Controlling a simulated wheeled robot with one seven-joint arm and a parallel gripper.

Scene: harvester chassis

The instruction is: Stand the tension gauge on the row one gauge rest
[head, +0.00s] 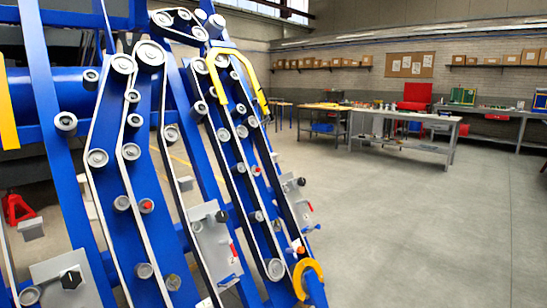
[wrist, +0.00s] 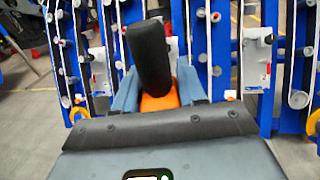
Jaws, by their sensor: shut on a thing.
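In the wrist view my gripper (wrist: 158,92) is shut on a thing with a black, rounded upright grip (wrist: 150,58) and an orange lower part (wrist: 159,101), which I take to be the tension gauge. Its blue-grey fingers stand on both sides of the orange part. The gauge stands up from the fingers, leaning slightly, with the belt frame behind it. Its lower end is hidden by my gripper. Neither gripper nor gauge shows in the head view. I cannot tell which fitting on the frame is the row one gauge rest.
The blue harvester chassis (head: 186,170) with belts and rollers fills the left of the head view. A grey plate (head: 215,245) with a black knob and red lever sits low on it. Workbenches (head: 400,143) stand at the back. The floor (head: 420,235) at right is clear.

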